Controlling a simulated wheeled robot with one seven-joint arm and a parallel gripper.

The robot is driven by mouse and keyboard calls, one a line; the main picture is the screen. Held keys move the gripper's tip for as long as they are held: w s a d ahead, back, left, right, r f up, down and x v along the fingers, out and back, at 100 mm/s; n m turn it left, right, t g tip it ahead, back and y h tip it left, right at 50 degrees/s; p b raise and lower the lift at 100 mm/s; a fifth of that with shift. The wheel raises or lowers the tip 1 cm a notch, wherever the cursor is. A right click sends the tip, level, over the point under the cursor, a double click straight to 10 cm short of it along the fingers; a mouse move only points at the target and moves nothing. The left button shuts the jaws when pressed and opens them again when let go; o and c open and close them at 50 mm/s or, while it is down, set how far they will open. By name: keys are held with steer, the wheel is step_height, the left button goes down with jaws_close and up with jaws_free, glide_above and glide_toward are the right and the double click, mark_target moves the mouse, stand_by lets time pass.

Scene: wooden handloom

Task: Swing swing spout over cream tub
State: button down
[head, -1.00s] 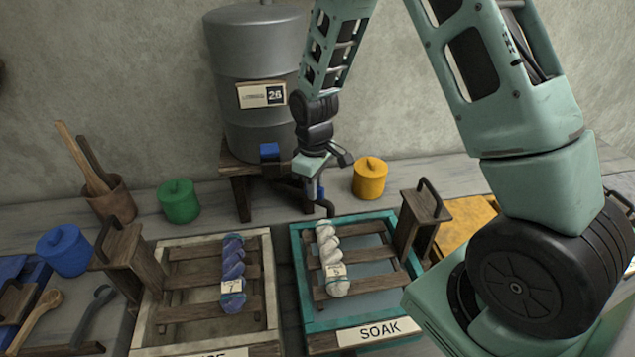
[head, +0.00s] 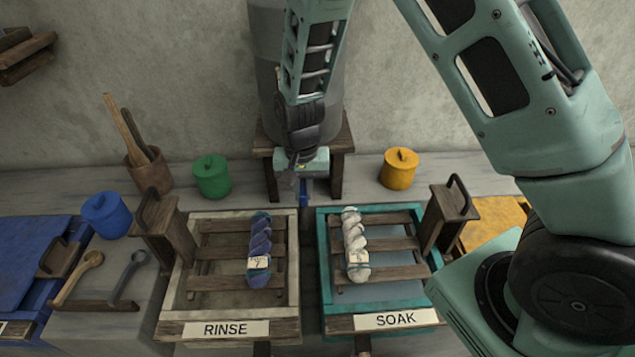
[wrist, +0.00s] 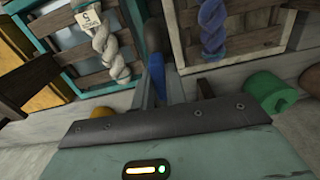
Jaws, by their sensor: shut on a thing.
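The swing spout (wrist: 152,40) shows in the wrist view as a dark tip with a blue grip part (wrist: 156,63). My gripper (wrist: 160,90) is shut on the blue part, which also shows in the head view (head: 303,194) under my gripper (head: 303,183). The spout points toward the front, at the gap between the two tubs. The cream tub (head: 295,275), labelled RINSE, is left of it in the head view and right in the wrist view (wrist: 178,45). The teal tub (head: 323,275), labelled SOAK, is on the other side. My arm hides the spout's base.
A grey tank (head: 265,90) stands behind on a wooden stand (head: 340,150), partly hidden by my arm. A purple skein (head: 260,250) and a white skein (head: 355,245) lie on slats. Green (head: 212,177), yellow (head: 398,168) and blue (head: 106,214) pots stand nearby.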

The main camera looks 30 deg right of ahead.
steer(key=w+a+m+p, duration=0.4)
steer(key=w+a+m, duration=0.2)
steer(key=w+m, duration=0.4)
steer(key=shift+a+m, duration=0.35)
steer(key=shift+m, duration=0.65)
steer(key=shift+w+r, duration=0.1)
steer(key=c, duration=1.4)
jaws_free()
steer(key=shift+c, duration=0.2)
step_height(320, 180, up, 17)
steer(key=b, duration=0.3)
steer(key=shift+r+b, duration=0.15)
steer(key=shift+b, duration=0.25)
